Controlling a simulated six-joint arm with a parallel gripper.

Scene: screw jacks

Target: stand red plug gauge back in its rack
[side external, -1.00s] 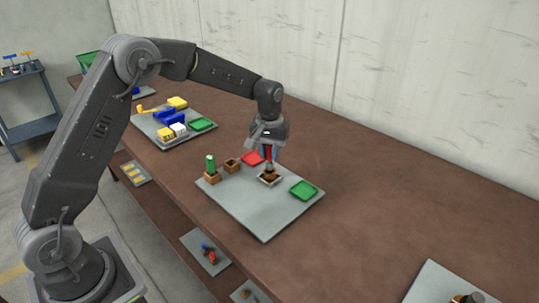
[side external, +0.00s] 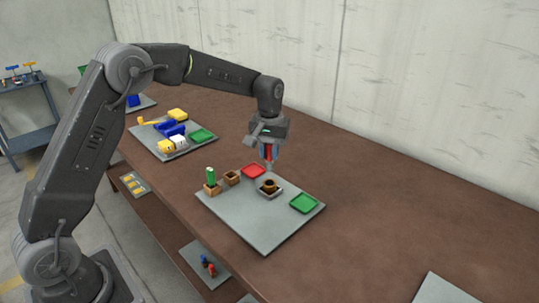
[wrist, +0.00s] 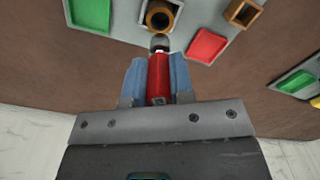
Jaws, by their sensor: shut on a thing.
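My gripper (side external: 268,158) is shut on the red plug gauge and holds it off the plate, near the brown ring-shaped part. In the wrist view the red gauge (wrist: 158,78) is between the blue fingers, its grey tip pointing away from the gripper. The tip appears just short of the brown ring part (wrist: 160,15) and clear of it. A small square brown rack holder (side external: 231,178) stands empty; it also shows in the wrist view (wrist: 243,12). Beside it, a green plug gauge (side external: 211,175) stands upright in a similar holder (side external: 212,189).
A red tray (side external: 253,171) and a green tray (side external: 304,203) lie on the same grey plate (side external: 262,232). Another plate (side external: 172,150) with yellow, blue and white parts lies farther left.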

